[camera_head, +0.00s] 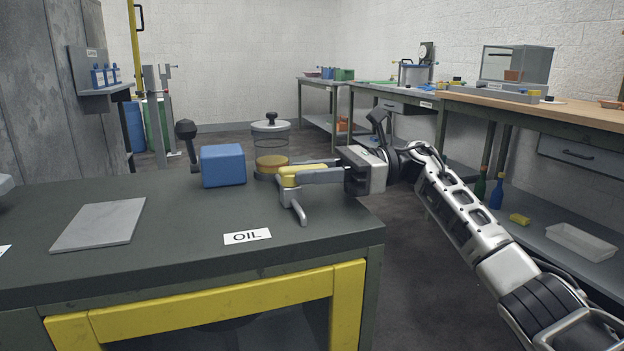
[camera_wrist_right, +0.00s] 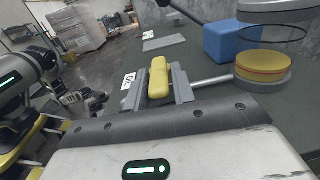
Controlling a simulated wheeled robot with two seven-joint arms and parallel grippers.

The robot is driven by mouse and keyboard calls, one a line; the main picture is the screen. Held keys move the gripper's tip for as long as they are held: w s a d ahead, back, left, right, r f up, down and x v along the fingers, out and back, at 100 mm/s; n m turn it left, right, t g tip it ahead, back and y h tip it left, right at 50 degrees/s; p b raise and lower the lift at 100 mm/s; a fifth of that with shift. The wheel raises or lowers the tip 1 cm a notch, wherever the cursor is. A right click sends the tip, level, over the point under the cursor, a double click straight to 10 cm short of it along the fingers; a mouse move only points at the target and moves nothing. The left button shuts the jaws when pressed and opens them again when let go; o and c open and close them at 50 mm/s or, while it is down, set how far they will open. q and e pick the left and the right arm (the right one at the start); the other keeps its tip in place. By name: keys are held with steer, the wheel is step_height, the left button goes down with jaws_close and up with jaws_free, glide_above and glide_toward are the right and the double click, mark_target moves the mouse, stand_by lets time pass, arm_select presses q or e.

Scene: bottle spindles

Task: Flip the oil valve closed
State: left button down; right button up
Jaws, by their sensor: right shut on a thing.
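The oil valve is a yellow handle (camera_head: 289,170) on a metal pipe that joins a clear jar (camera_head: 271,140) with an amber layer at its base. A grey spout (camera_head: 299,212) points down from the valve, above the white OIL label (camera_head: 247,236). My right gripper (camera_head: 300,173) comes from the right and is shut on the yellow handle. The right wrist view shows the handle (camera_wrist_right: 158,78) between the two grey fingers. A blurred dark gripper, likely my left (camera_wrist_right: 85,101), shows at the left there; its jaws are unclear.
A blue block (camera_head: 222,165) stands left of the jar on the dark table (camera_head: 180,233). A grey plate (camera_head: 99,224) lies flat farther left. The table's right edge is below my right gripper. Workbenches (camera_head: 570,121) line the right wall.

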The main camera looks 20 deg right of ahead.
steer(key=shift+w+n+g, duration=0.15)
steer(key=shift+n+g, duration=0.35)
steer(key=shift+g, duration=0.3)
steer(key=o, duration=0.8)
arm_select(q)
steer(key=shift+f, duration=0.1)
arm_select(e)
steer(key=shift+d, duration=0.15)
